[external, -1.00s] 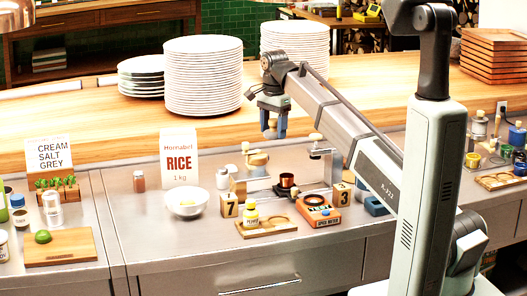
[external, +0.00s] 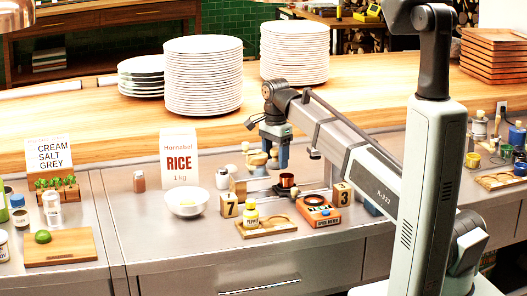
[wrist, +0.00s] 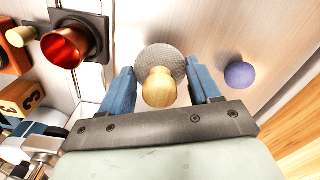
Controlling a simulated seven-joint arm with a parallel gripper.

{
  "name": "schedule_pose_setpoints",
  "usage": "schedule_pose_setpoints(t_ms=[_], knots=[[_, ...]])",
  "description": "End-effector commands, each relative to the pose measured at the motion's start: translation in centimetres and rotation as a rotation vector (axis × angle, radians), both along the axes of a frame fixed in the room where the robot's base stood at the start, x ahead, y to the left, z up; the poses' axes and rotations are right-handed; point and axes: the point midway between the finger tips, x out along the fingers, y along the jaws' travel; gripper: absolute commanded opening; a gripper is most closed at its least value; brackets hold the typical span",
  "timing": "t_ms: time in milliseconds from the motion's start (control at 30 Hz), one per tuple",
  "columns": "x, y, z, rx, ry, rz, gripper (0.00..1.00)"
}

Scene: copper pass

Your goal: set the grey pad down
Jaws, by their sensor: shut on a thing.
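The grey pad (wrist: 155,58) is a round disc with a pale wooden knob (wrist: 160,88) on it, in the wrist view. The two blue fingers of my gripper (wrist: 160,90) stand on either side of the knob, shut on the pad by its knob. The knob partly covers the disc. In the external view my gripper (external: 270,158) is low over the back of the steel counter, behind the copper cup (external: 287,181). The pad is hard to make out there, and I cannot tell whether it touches the surface below.
The copper cup on a dark square plate (wrist: 92,22) and a purple round thing (wrist: 240,75) flank the pad. An orange meter (external: 317,209), number blocks (external: 229,205), a white bowl (external: 187,203) and a rice box (external: 180,175) stand nearby. Plate stacks (external: 203,80) are behind.

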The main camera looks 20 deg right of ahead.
Motion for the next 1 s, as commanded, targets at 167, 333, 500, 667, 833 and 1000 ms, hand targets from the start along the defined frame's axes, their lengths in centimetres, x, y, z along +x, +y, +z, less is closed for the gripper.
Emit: schedule_pose_setpoints(t_ms=[167, 333, 500, 667, 833, 1000], knots=[[-0.1, 0.0, -1.7, -0.001, 0.002, 0.000, 0.32], [-0.1, 0.0, -3.5, 0.000, 0.001, 0.000, 0.32], [0.0, 0.0, -3.6, 0.000, 0.000, 0.000, 0.32], [0.0, 0.0, -3.6, 0.000, 0.000, 0.000, 0.32], [0.0, 0.0, -3.8, 0.000, 0.000, 0.000, 0.69], [0.0, 0.0, -3.8, 0.000, 0.000, 0.000, 0.85]])
